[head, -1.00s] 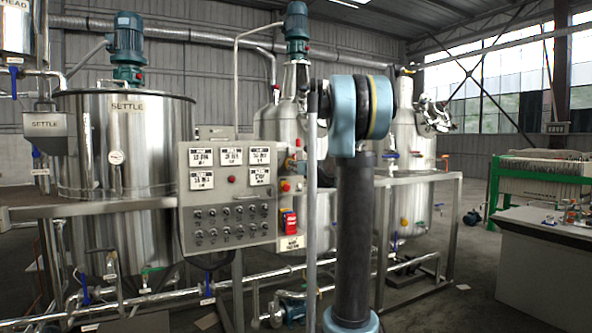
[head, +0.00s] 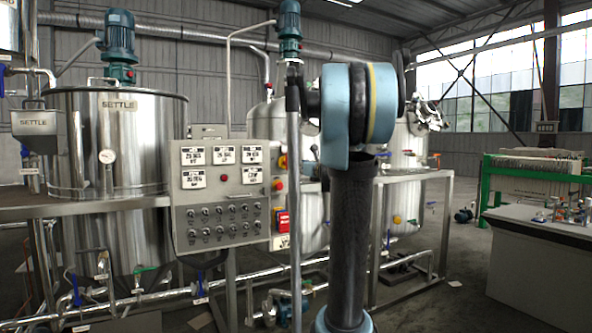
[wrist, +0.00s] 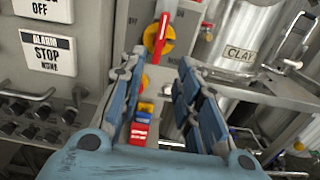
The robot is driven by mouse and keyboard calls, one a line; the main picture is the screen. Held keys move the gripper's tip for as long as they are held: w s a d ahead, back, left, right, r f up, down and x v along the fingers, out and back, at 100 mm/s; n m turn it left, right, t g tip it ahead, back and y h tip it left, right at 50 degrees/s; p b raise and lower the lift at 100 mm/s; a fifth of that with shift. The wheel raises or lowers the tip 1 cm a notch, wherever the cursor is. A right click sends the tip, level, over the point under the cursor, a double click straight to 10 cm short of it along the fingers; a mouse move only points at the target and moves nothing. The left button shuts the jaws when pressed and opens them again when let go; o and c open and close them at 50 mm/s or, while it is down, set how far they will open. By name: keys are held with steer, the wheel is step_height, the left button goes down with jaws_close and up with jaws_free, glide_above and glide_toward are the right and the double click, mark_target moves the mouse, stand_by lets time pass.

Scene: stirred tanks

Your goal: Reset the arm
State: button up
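My arm (head: 350,190) stands upright in the middle of the head view, with a blue and black joint at its top. It covers part of the tanks behind. My gripper (wrist: 159,66) shows in the wrist view with its two blue and dark fingers spread apart. I see nothing held between them. A red rotary handle on a yellow base (wrist: 158,36) lies beyond the fingertips. I cannot make out the gripper in the head view.
A grey control panel (head: 222,215) stands left of my arm, beside a steel settle tank (head: 120,150). Pipes and a metal frame run low in front. A tank labelled CLAY (wrist: 243,50) is right in the wrist view. Open floor (head: 455,270) lies right, before a grey bench (head: 545,228).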

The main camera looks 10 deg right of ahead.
steer(key=shift+s+d, duration=0.2)
steer(key=shift+s, duration=0.45)
steer(key=s+a+f+n+g+y, duration=0.1)
steer(key=s+a+f+n+g, duration=0.4)
steer(key=s+f+n, duration=0.55)
steer(key=s+a+f+n+g, duration=0.4)
steer(key=s+a+f+n, duration=0.45)
steer(key=s, duration=0.35)
steer(key=s+d+f+n+g+h, duration=0.2)
steer(key=s+d+f+n, duration=0.1)
steer(key=s+f, duration=0.3)
steer(key=s+d+f+n+g+h, duration=0.2)
steer(key=s+f+n, duration=0.4)
steer(key=s, duration=0.3)
steer(key=s+d+f+n+g+h, duration=0.2)
steer(key=s+d+f+n, duration=0.2)
steer(key=s+f, duration=0.3)
steer(key=shift+s+d+n+h, duration=0.3)
steer(key=shift+n, duration=0.1)
